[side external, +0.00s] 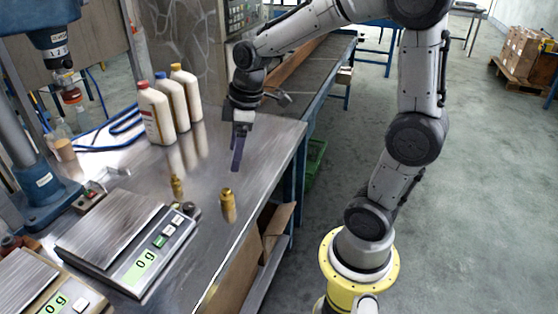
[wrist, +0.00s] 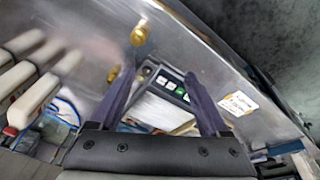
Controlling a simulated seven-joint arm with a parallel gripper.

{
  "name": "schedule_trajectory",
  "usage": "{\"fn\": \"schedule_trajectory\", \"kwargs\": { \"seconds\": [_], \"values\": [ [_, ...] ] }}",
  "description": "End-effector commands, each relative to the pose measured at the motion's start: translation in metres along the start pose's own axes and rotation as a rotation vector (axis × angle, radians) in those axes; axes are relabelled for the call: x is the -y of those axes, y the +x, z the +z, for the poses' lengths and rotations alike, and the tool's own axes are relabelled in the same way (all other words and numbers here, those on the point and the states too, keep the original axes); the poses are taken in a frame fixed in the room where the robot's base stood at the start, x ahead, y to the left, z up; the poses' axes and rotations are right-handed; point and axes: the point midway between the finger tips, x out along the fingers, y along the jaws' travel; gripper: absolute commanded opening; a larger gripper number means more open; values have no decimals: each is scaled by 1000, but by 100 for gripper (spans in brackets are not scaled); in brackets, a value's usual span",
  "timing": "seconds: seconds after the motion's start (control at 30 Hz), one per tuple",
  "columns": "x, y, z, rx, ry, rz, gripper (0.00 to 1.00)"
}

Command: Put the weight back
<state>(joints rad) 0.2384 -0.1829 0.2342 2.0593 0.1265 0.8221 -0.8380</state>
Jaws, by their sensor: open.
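A larger brass weight (side external: 228,205) stands upright on the metal table, near its right edge. A smaller brass weight (side external: 177,187) stands to its left, behind the scale. In the wrist view the larger weight (wrist: 140,33) is at the top and the smaller one (wrist: 114,73) is beside the left finger. My gripper (side external: 236,168) points down above the table, behind both weights and apart from them. In the wrist view my gripper (wrist: 156,73) is open and empty. The scale (side external: 110,228) has a bare plate and reads 0 g; it also shows between my fingers (wrist: 163,105).
Several white bottles (side external: 157,112) stand at the back left of the table. A second scale (side external: 25,280) reading 0 g is at the lower left, and a blue press (side external: 45,185) stands behind it. A dark round object (side external: 190,210) is by the scale's corner.

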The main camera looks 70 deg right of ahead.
Motion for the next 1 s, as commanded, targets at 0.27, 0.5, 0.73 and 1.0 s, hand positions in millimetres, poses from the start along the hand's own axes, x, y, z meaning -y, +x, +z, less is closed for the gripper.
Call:
{"fn": "schedule_trajectory", "kwargs": {
  "seconds": [0.27,0.5,0.73,1.0],
  "values": [
    [85,-67,51,-154,317,97,79],
    [113,-76,83,-238,486,108,79],
    [116,-76,87,-247,512,107,79],
    [116,-76,86,-247,511,107,79]
  ]
}}
